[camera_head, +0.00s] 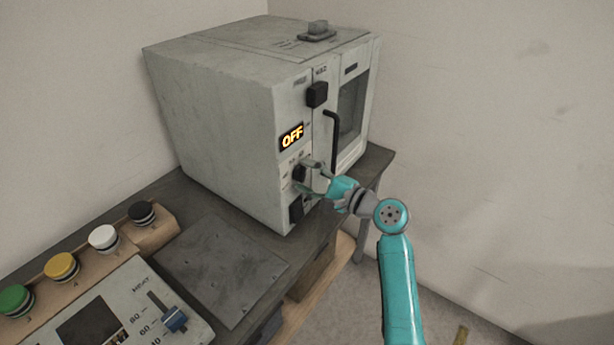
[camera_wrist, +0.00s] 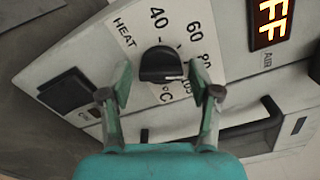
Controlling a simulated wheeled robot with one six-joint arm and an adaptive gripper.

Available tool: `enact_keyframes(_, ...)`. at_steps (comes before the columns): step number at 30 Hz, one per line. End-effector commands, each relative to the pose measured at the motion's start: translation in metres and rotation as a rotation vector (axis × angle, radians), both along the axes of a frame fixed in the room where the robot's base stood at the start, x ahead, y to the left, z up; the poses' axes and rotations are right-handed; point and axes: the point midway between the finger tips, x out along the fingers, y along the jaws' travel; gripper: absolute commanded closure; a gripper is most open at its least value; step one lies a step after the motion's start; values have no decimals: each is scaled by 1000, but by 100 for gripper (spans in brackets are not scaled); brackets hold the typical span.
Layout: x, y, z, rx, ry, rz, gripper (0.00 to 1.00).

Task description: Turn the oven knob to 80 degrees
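The black oven knob (camera_wrist: 161,64) is in the middle of the wrist view, on a pale panel marked HEAT. Its dial shows 40 above, 60 and 80 to the right, and 100 and °C below. A short white mark shows on the knob's lower edge; its exact setting is hard to read. My gripper (camera_wrist: 161,80) is open, one finger on each side of the knob with gaps visible. In the head view my gripper (camera_head: 308,177) is at the front of the grey oven (camera_head: 225,110), partly hiding the knob (camera_head: 299,172). The oven display (camera_head: 291,137) reads OFF.
A black door handle (camera_head: 332,140) is right of the knob. A slider panel (camera_head: 130,300) and several coloured buttons (camera_head: 62,266) are at lower left. Free space lies right of the arm.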

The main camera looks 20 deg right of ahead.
Motion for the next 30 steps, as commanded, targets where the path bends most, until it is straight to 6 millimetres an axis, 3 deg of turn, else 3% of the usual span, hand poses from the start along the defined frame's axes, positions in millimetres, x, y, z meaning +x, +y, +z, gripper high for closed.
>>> enact_keyframes(14,-9,-7,1,1,-1,-1,29)
enact_keyframes(30,-86,-63,1,0,-2,-2,29)
